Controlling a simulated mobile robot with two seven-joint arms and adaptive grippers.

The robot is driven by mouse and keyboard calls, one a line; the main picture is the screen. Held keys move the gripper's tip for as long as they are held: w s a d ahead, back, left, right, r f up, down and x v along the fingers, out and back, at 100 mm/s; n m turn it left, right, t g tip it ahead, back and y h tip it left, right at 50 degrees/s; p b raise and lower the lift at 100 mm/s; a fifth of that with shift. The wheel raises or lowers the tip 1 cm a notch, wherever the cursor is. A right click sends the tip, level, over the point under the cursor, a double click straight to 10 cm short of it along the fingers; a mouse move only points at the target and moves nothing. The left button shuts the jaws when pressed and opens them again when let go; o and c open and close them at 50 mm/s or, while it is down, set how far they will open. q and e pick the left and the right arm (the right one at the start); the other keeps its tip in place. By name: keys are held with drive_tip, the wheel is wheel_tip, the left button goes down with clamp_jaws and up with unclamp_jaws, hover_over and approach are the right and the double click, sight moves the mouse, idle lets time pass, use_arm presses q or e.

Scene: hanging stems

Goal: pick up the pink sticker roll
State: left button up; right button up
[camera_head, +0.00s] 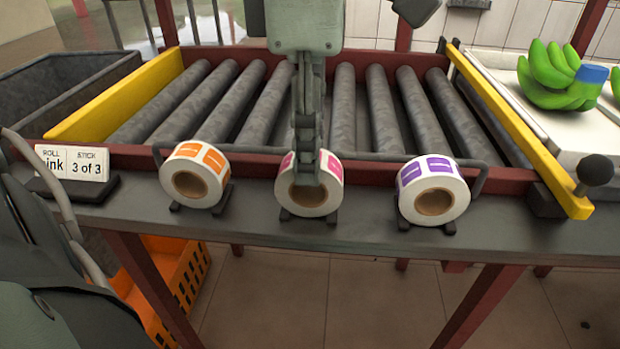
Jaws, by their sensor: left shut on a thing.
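The pink sticker roll (309,199) stands on its edge in a small dark holder at the middle of the grey ledge, between an orange roll and a purple roll. My left gripper (306,178) reaches down over it from above and is shut on it. The gripper's fingers hide the middle of the roll's top, and pink labels show on both sides of them. The roll still appears to be at its holder; I cannot tell whether it is lifted at all. My right gripper is not clearly seen.
The orange sticker roll (196,175) stands left and the purple sticker roll (433,191) right, both close by. A sign (73,163) reads "ink" and "3 of 3". Behind is a roller conveyor (344,105) with yellow rails. Green bananas (556,78) lie at right; an orange crate (183,280) is below.

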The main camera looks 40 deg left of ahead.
use_arm(q)
clamp_jaws()
